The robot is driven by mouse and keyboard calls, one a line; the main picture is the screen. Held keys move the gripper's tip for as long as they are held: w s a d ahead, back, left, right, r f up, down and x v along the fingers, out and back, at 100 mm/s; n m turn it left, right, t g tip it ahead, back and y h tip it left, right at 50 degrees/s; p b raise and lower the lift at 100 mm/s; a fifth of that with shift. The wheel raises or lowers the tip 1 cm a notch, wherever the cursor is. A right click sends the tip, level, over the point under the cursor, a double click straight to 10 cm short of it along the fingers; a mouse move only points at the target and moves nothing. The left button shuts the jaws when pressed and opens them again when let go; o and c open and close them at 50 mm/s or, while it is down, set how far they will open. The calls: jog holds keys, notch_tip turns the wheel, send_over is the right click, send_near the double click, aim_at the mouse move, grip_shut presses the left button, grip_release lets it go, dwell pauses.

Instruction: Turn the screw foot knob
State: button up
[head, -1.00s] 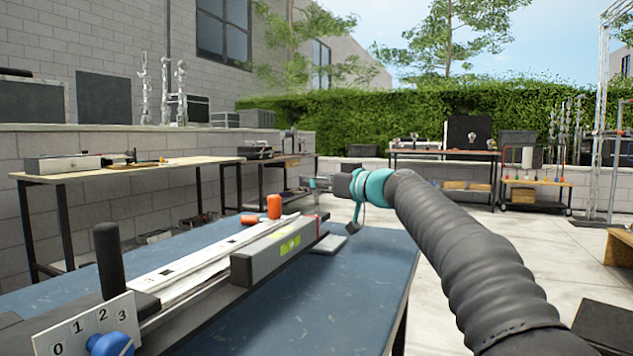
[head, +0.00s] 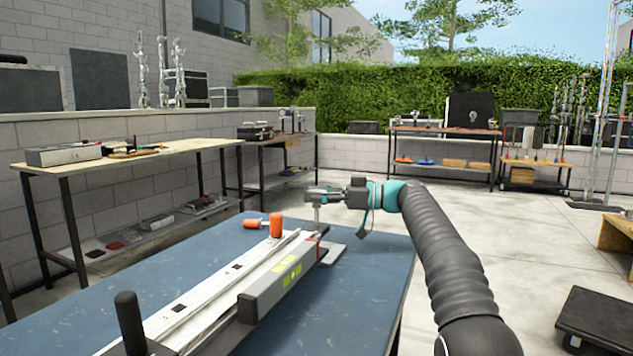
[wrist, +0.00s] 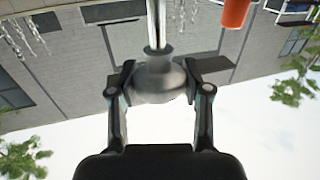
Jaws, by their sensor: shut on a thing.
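In the wrist view, the grey rounded screw foot knob (wrist: 160,82) sits between the two black fingers of my gripper (wrist: 158,72). The fingers press on it from both sides. A bright metal shaft (wrist: 156,28) runs from the knob toward the top of the picture. In the head view, my gripper (head: 318,194) is at the far end of the long rail tool (head: 215,297) on the blue table (head: 350,290). A thin metal shaft shows below the gripper there, and the knob itself is too small to make out.
An orange upright handle (head: 276,225) stands on the rail close to my gripper, and an orange piece (head: 254,223) lies beside it. A spirit level (head: 285,278) runs along the rail. A black upright handle (head: 130,322) is at the near end. The table's right part is bare.

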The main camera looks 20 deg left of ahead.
jog(key=shift+g, duration=0.3)
jog(key=o, duration=1.2)
jog(key=shift+c, duration=0.2)
jog(key=v, duration=1.2)
jog(key=shift+r, duration=0.15)
